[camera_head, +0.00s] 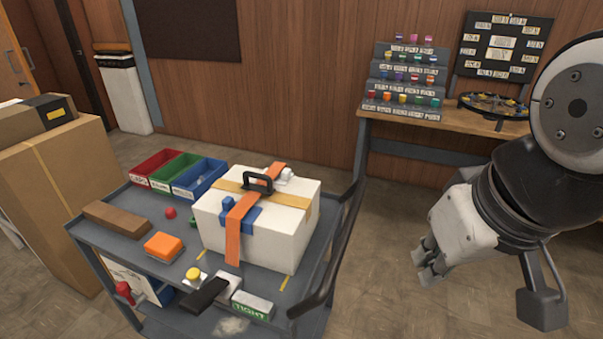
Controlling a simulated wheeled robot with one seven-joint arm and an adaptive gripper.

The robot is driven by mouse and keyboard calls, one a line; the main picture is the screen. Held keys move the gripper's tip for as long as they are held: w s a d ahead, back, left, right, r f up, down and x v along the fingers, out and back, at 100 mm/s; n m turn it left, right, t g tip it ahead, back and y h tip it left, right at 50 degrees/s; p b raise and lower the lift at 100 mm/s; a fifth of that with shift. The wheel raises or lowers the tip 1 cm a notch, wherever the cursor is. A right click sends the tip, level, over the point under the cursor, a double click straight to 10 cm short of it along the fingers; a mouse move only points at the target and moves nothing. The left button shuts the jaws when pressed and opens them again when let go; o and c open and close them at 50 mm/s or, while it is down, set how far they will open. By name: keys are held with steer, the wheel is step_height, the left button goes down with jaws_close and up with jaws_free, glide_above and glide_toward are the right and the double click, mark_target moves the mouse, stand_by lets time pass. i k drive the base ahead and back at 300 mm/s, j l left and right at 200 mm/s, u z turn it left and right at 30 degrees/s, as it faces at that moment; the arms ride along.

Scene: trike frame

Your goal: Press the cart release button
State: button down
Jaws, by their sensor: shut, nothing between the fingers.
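The grey cart (135,204) stands at the centre left. A yellow round button (194,273) sits on a small pale base near its front edge. A red knob (124,289) sticks out at the cart's front, beside a white panel. No readable label shows which of these is the cart release button. My gripper (426,272) is at the right, over open floor and well apart from the cart. Its fingers point down and left, shut and empty.
A white case (290,225) with orange straps and a black handle stands on the cart. An orange block (163,246), a dark handle piece (207,295) and a green-labelled box (252,305) lie near the button. The cart's dark handrail (331,255) stands between cart and gripper.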

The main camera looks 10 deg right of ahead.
mark_target(193, 274)
steer(key=i+u, duration=0.1)
steer(key=u, duration=0.85)
steer(key=l+z, duration=0.15)
steer(key=z, duration=0.75)
steer(key=k+j, duration=0.15)
steer(key=u, duration=0.85)
